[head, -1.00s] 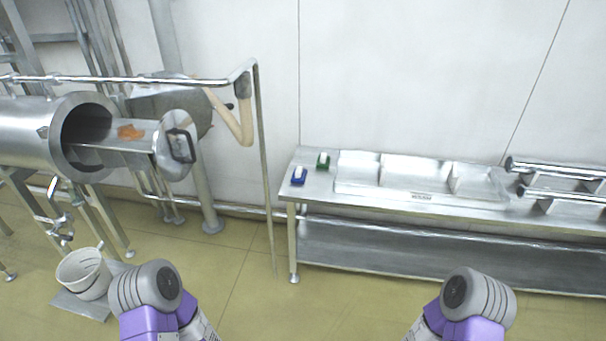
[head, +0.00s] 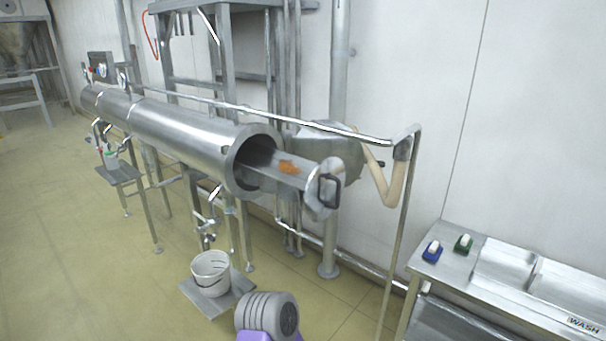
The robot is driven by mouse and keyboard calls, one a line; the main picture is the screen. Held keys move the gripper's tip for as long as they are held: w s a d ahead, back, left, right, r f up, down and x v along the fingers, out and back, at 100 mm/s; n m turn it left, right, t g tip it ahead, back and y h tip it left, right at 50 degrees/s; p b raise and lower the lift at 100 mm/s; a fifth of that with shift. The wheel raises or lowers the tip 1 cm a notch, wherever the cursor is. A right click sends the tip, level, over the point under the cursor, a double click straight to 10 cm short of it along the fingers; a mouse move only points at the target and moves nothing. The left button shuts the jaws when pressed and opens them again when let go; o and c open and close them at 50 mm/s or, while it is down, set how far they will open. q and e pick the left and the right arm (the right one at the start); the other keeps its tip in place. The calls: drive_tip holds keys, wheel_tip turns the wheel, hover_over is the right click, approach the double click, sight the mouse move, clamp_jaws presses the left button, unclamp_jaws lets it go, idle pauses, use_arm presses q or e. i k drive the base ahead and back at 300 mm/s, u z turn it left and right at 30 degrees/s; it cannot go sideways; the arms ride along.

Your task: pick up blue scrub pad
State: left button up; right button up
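The blue scrub pad (head: 432,251) is a small blue block with a white top. It lies on the left end of the steel table (head: 451,275) at the lower right of the head view. A similar green pad (head: 464,244) with a white top lies just right of it. Neither gripper shows. Only a grey and purple part of my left arm is in view at the bottom, well left of the table and apart from the pads.
A long steel cylinder (head: 170,132) on legs runs along the left, with an open end and a tray holding an orange item (head: 288,167). A white bucket (head: 211,274) stands on a low plate. A pipe rail (head: 395,245) stands left of the table. The floor at left is clear.

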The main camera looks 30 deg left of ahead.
sight(433, 251)
drive_tip(key=u, duration=0.15)
drive_tip(key=i, duration=1.65)
drive_tip(key=z, duration=0.65)
